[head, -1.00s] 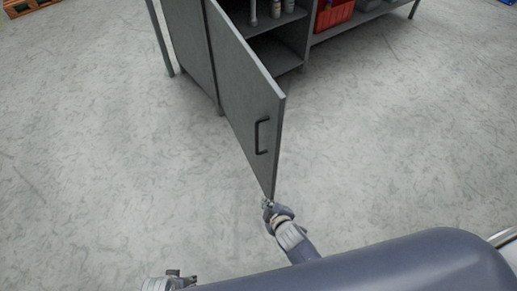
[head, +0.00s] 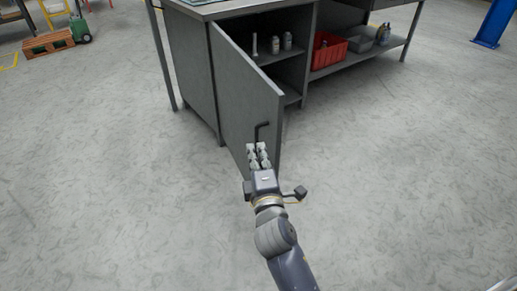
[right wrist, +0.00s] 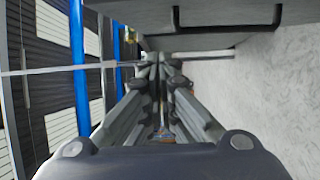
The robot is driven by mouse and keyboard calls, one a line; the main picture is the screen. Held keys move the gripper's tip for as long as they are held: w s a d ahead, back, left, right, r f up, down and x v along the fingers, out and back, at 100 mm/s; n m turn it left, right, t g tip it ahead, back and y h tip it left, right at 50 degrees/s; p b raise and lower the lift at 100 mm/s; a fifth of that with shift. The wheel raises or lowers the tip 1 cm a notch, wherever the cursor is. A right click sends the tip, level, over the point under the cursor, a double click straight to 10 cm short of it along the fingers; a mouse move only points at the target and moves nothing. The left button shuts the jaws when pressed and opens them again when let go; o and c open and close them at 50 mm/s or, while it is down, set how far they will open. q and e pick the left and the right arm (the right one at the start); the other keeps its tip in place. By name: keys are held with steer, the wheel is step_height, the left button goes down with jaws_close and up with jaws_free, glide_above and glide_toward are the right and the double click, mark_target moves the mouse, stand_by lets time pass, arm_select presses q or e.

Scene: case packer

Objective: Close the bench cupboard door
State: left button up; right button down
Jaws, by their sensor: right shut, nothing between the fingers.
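The grey bench cupboard door (head: 240,90) stands open, hinged at its left side and swung out toward me. Its black bar handle (head: 261,136) is near the free edge. My right gripper (head: 258,148) is shut and empty, in front of the handle side of the door, overlapping the handle's lower end. Contact cannot be told. In the right wrist view the door (right wrist: 220,18) spans the top, with the handle (right wrist: 228,24) above the shut fingers (right wrist: 156,60). The open cupboard (head: 268,72) shows behind the door. My left gripper is not in view.
Small bottles (head: 287,41) stand on the cupboard shelf. A red bin (head: 327,56) and a grey bin (head: 361,40) sit on the bench's lower shelf at the right. The floor (head: 410,170) around the bench is clear.

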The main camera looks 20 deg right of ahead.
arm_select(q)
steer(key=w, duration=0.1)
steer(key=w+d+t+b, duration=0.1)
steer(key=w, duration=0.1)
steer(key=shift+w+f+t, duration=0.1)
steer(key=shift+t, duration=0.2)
arm_select(e)
steer(key=w+d, duration=0.5)
steer(key=w, duration=0.4)
steer(key=shift+w, duration=0.2)
steer(key=shift+d, duration=0.15)
